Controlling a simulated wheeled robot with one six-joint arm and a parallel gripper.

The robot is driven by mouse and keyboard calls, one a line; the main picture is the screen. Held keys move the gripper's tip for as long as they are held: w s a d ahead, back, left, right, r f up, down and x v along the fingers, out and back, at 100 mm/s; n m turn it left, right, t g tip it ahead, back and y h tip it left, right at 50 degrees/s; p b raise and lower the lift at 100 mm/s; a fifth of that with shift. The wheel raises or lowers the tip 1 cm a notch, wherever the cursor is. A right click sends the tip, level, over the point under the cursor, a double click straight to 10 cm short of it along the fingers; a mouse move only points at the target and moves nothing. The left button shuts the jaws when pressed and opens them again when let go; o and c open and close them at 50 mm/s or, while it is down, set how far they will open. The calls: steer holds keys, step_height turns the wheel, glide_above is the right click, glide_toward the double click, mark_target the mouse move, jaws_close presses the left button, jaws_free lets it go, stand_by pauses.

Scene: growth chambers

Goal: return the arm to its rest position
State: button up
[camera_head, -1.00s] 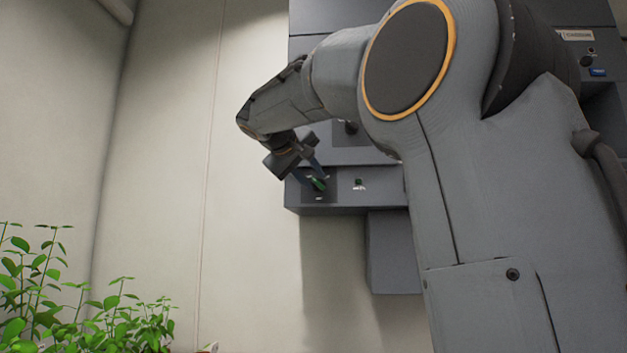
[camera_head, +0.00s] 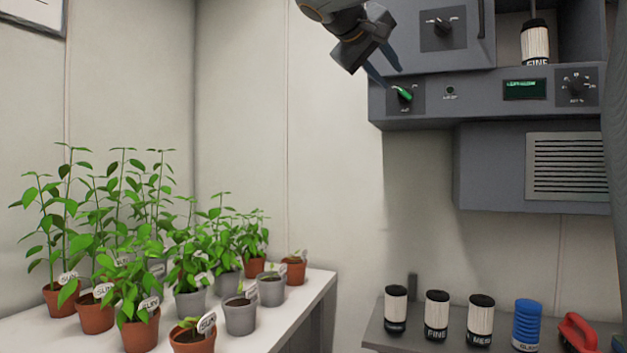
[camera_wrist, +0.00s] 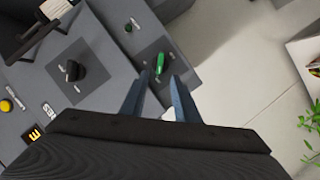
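My gripper (camera_head: 388,76) is at the upper middle of the head view, just up and left of a green knob (camera_head: 403,94) on the grey wall unit (camera_head: 450,112). In the wrist view my gripper (camera_wrist: 161,76) has its two blue-grey fingers apart, with a clear gap and nothing held. The green knob (camera_wrist: 161,63) shows in line with that gap, beyond or close to the fingertips; I cannot tell whether they touch it. Most of my arm is out of the head view.
A white bench (camera_head: 322,283) with several potted plants stands at left. A grey shelf (camera_head: 382,338) at lower right holds labelled canisters, a blue cylinder (camera_head: 526,325) and a red object (camera_head: 577,332). A vented box (camera_head: 490,170) juts below the unit. Bare wall lies between.

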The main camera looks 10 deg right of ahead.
steer(key=s+a+f+n+g+y+p, duration=0.1)
steer(key=a+f+n+g+y+p, duration=0.15)
steer(key=f, duration=1.35)
steer(key=s+a+f+n+g+y+p, duration=0.1)
steer(key=a+f+y, duration=0.25)
steer(key=f, duration=1.25)
steer(key=s+a+f+m+g+y+p, duration=0.1)
steer(key=s+a+f+g+y+p, duration=0.1)
steer(key=s+f, duration=1.1)
steer(key=s+a+f+m+g+y+p, duration=0.2)
steer(key=s+a+f+g+y, duration=0.1)
steer(key=s+f, duration=1)
steer(key=shift+s+a+f+g+y+p, duration=0.3)
steer(key=shift+a+f+g, duration=0.25)
steer(key=shift+a, duration=0.55)
steer(key=shift+d, duration=0.15)
